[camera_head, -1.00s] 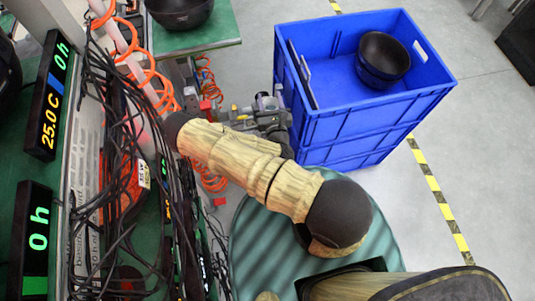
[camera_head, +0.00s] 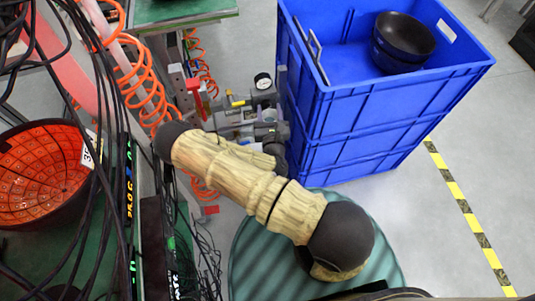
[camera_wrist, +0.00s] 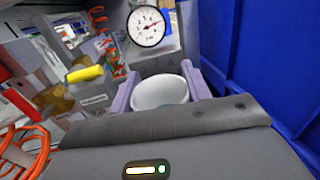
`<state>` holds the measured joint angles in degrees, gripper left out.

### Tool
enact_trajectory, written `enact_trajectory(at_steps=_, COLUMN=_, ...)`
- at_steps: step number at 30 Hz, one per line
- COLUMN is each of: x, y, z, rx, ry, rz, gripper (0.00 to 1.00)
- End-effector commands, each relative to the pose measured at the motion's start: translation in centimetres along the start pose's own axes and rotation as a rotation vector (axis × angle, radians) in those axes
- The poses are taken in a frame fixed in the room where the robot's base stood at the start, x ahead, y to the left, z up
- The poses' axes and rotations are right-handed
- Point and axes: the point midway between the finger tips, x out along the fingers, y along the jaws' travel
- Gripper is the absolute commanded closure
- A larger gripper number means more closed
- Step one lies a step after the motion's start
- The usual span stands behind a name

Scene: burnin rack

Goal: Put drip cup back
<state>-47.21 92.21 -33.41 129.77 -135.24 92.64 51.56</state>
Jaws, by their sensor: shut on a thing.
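The drip cup (camera_wrist: 160,94) is a white, rounded cup, seen in the wrist view between the two pale purple fingers of my gripper (camera_wrist: 160,78). The fingers are shut on it from both sides. Just beyond and above the cup is a grey block with a round white pressure gauge (camera_wrist: 147,26). In the head view the gauge (camera_head: 263,81) tops a grey fitting assembly beside the blue crates. My arm reaches toward that assembly and hides its lower part. I cannot make out the cup in the head view, nor whether it touches the block.
Stacked blue crates (camera_head: 345,112) stand close on the right, with a black bowl (camera_head: 402,43) in the top one. Orange coiled hoses (camera_head: 143,85) and black cables hang at the left. A red-lined basket (camera_head: 40,170) sits at far left. Open floor lies right of the crates.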

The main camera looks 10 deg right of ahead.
Motion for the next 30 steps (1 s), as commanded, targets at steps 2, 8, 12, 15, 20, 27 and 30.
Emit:
enact_trajectory(at_steps=2, x=0.1, y=0.0, z=-2.6, rx=0.000, ry=0.000, rz=-0.006, gripper=0.78)
enact_trajectory(at_steps=8, x=0.2, y=0.5, z=-6.3, rx=0.001, ry=0.001, rz=-0.013, gripper=0.78)
enact_trajectory(at_steps=12, x=0.3, y=0.7, z=-8.9, rx=0.001, ry=0.002, rz=-0.020, gripper=0.78)
enact_trajectory(at_steps=15, x=0.4, y=0.8, z=-10.7, rx=0.001, ry=0.002, rz=-0.027, gripper=0.78)
enact_trajectory(at_steps=20, x=0.5, y=0.8, z=-13.7, rx=0.002, ry=0.004, rz=-0.038, gripper=0.78)
enact_trajectory(at_steps=27, x=0.7, y=0.9, z=-17.9, rx=0.002, ry=0.007, rz=-0.054, gripper=0.78)
enact_trajectory(at_steps=30, x=0.7, y=0.9, z=-19.5, rx=0.003, ry=0.008, rz=-0.060, gripper=0.78)
